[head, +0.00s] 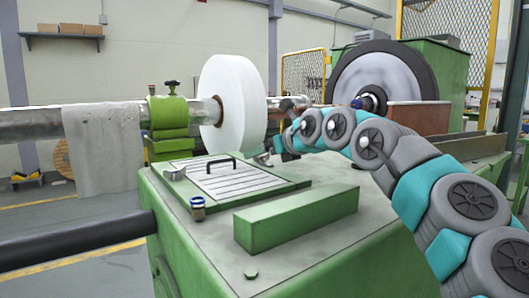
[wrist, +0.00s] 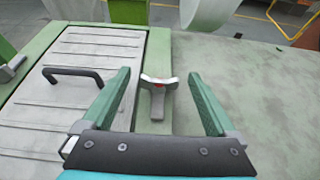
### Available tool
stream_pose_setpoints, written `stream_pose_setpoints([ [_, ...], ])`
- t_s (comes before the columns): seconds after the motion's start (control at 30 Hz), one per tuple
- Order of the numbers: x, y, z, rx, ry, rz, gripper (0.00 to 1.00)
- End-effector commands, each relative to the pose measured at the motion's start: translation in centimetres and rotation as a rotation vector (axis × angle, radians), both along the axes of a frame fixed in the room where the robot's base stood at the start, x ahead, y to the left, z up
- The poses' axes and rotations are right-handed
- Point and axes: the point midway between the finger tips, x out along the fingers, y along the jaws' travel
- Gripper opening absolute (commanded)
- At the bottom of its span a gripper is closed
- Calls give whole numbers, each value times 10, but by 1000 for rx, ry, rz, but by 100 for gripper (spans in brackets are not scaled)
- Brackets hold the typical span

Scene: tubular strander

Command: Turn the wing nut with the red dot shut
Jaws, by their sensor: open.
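The wing nut with the red dot (wrist: 158,85) shows in the wrist view, grey-white with two wings spread left and right. It sits on a grey stem or tab at the right edge of the slatted hatch (wrist: 70,108). My gripper (wrist: 159,73) is open, with one green finger on each side of the wing nut and a visible gap to both. In the head view the same hatch (head: 240,184) lies on the green machine, and my gripper's fingers are small and hard to make out near its far right corner.
A black handle (wrist: 72,74) stands up from the hatch, left of my gripper. Another grey fastener (wrist: 12,68) is at the hatch's left side. A green block (head: 297,217) lies in front. A white reel (head: 232,105) stands behind. The cover right of the hatch is clear.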

Motion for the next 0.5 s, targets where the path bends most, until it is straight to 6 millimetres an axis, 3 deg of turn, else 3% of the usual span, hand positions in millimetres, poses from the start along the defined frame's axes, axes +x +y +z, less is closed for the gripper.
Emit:
stream_pose_setpoints([
  [0.33,2,2,-1,0,0,0,92],
  [0.5,2,1,-1,-1,-1,0,73],
])
